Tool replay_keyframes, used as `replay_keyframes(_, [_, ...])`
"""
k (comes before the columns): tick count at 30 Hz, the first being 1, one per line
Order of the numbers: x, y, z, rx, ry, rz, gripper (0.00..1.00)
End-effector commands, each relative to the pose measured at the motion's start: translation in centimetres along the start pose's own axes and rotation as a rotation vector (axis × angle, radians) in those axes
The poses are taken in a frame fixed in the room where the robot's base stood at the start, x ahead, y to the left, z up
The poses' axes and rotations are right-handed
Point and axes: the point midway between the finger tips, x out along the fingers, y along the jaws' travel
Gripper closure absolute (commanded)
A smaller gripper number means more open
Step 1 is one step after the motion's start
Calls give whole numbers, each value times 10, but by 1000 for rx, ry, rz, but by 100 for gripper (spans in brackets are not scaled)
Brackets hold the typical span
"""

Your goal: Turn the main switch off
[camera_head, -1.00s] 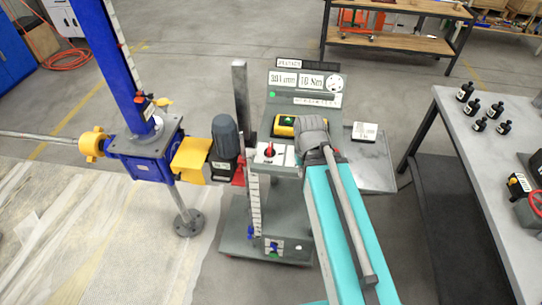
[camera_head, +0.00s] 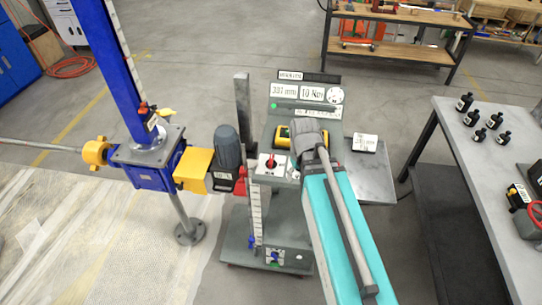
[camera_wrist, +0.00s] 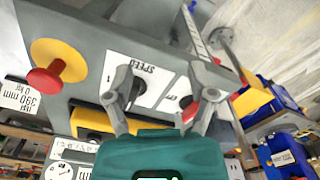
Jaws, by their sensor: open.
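The main switch (camera_head: 271,161) is a red rotary knob on a white plate, on top of the grey control stand beside the motor. In the wrist view a red knob (camera_wrist: 187,106) on a white plate shows partly behind my right finger. My gripper (camera_wrist: 160,78) is open in the wrist view, with its two grey fingers spread in front of the panel and nothing held. A dark knob on a white plate marked SPEED (camera_wrist: 137,88) lies behind the left finger. In the head view my wrist hides the gripper.
A red mushroom button on a yellow base (camera_wrist: 50,68) is on the panel left of my fingers. The blue screw jack (camera_head: 150,160) with its motor (camera_head: 227,145) stands left of the stand. A grey table (camera_head: 470,160) with black bottles is at the right.

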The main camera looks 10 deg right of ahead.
Motion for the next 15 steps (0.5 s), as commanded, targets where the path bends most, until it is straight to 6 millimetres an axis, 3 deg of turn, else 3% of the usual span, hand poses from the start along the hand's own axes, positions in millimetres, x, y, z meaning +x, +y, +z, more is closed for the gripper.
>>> replay_keyframes(3, [-23, -6, -25, -164, 0, 0, 0])
replay_keyframes(15, [-80, -34, -99, -789, 1, 0, 0])
